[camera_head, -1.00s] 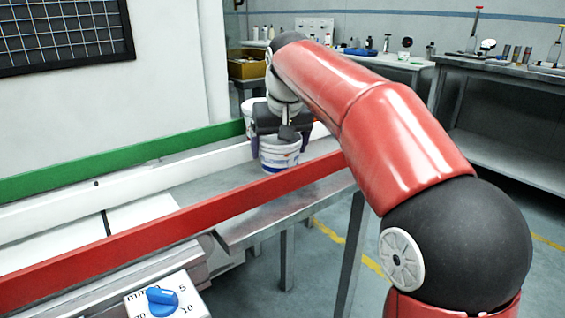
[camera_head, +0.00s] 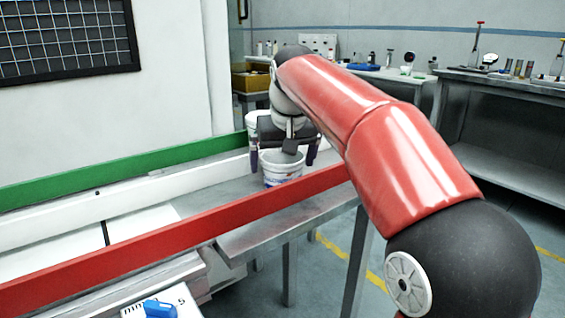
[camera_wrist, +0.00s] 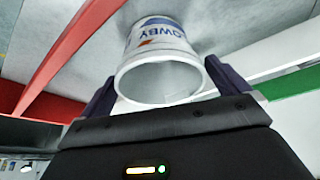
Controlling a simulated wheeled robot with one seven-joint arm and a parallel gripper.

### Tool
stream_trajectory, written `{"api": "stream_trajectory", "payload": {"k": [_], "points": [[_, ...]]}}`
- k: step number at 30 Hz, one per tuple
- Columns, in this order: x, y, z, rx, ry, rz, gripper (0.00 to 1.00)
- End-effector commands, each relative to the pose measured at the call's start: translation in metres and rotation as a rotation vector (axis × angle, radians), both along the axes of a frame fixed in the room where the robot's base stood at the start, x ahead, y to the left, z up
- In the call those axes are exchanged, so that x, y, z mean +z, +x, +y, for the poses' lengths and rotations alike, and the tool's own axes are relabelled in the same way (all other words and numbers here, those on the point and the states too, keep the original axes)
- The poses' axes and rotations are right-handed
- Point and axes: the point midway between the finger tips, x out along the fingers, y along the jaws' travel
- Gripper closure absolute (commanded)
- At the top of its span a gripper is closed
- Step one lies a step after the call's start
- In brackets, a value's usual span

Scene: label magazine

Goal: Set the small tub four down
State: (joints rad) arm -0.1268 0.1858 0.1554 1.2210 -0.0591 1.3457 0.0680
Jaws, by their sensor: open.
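A small white tub (camera_head: 281,168) with blue and orange print stands upright on the grey metal surface, in the lane between the white and red rails. Its open, empty-looking mouth shows in the wrist view (camera_wrist: 160,82), with blue lettering on its side. My gripper (camera_head: 284,158) is open just above and around the tub's upper part, one dark purple finger on each side. In the wrist view a gap shows beside the left finger; whether the right finger touches the tub I cannot tell. I cannot read a number on it.
The green rail (camera_head: 120,170), white rail (camera_head: 125,190) and red rail (camera_head: 180,225) run along the table. A blue dial (camera_head: 160,308) sits at the front. The lane left of the tub is clear.

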Motion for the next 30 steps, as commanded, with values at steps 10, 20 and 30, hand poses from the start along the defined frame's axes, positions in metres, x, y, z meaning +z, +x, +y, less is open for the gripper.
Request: {"api": "stream_trajectory", "payload": {"k": [10, 20, 30], "points": [[0.071, -0.028, -0.005, 0.001, 0.001, -0.003, 0.00], [0.098, -0.040, -0.008, 0.001, 0.000, -0.001, 0.00], [0.092, -0.057, -0.018, -0.013, -0.009, -0.009, 0.00]]}}
